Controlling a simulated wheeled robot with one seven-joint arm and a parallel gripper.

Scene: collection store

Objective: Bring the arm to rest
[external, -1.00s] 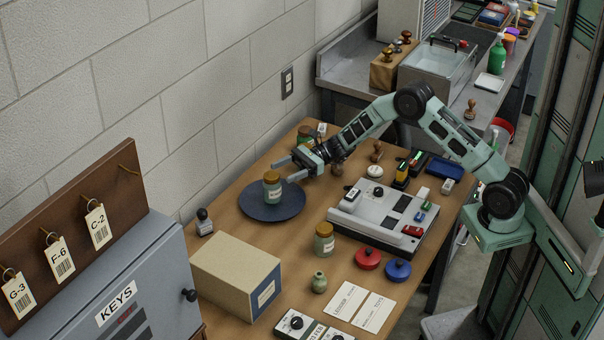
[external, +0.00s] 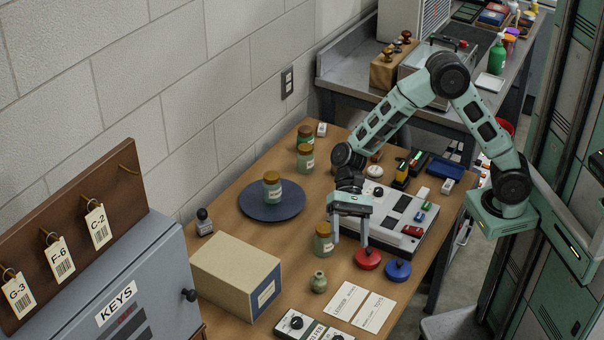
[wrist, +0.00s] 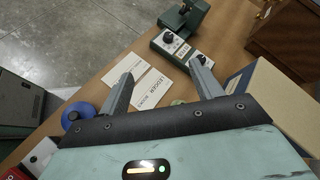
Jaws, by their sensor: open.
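My gripper (external: 350,238) is open and empty, pointing down above the table (external: 232,222) near its middle. In the external view its fingers show in front of the grey switch panel's left edge, close to a jar (external: 323,241) with an orange-brown lid and a red round knob piece (external: 367,258). In the wrist view the two fingers (wrist: 163,88) are spread wide, with white cards (wrist: 148,84) on the table seen between them. My arm is bent, its elbow raised over the back right of the table.
A jar (external: 272,188) stands on a dark blue round plate (external: 255,209). More jars (external: 305,157) stand behind it. A cardboard box (external: 225,273) sits front left, a small green vase (external: 319,282) and a blue round piece (external: 398,270) nearby. A grey panel (external: 385,222) lies right.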

